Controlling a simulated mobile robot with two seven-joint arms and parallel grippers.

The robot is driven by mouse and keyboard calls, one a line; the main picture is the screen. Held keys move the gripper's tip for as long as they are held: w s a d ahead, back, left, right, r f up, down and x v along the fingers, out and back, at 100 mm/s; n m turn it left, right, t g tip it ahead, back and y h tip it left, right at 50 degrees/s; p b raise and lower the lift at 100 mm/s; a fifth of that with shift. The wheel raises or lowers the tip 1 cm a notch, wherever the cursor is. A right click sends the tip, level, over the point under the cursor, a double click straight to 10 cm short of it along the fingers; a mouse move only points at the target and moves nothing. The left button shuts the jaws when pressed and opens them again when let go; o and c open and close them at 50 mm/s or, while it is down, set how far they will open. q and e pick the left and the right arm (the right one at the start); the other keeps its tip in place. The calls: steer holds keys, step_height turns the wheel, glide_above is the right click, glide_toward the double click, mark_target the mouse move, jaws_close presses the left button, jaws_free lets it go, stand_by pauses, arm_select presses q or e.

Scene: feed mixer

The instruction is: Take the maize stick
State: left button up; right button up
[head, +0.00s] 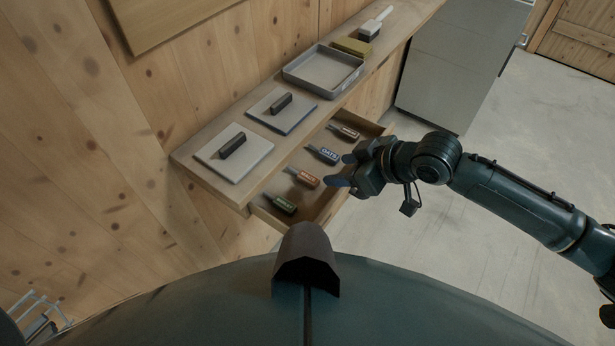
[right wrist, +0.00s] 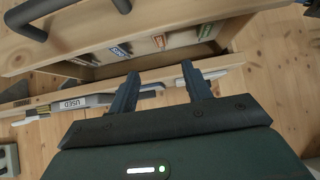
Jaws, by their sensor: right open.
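The open drawer (head: 338,203) under the shelf holds several dark sticks with coloured labels. From near to far they are a green-labelled stick (head: 280,204), an orange-labelled stick (head: 304,178), a blue-labelled stick reading OATS (head: 322,154) and a brown-labelled stick (head: 344,131). Apart from OATS, the labels are too small to read surely, so I cannot tell which is maize. My right gripper (head: 341,171) is open and empty by the drawer's right side, close to the orange and OATS sticks. Its fingers (right wrist: 162,76) also show in the right wrist view. My left gripper is out of view.
The shelf (head: 205,178) above the drawer bears two pale plates with dark handles, a grey tray (head: 293,75) and a yellowish block (head: 351,46). In the right wrist view a label reads USED (right wrist: 73,104). A grey cabinet (head: 455,70) stands beyond; the floor at right is clear.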

mark_target(303, 174)
steer(key=p+x, duration=0.1)
steer(key=x, duration=1.1)
steer(key=shift+a+r, duration=0.1)
steer(key=shift+a, duration=0.05)
steer(key=shift+s, duration=0.1)
steer(key=c, duration=1.1)
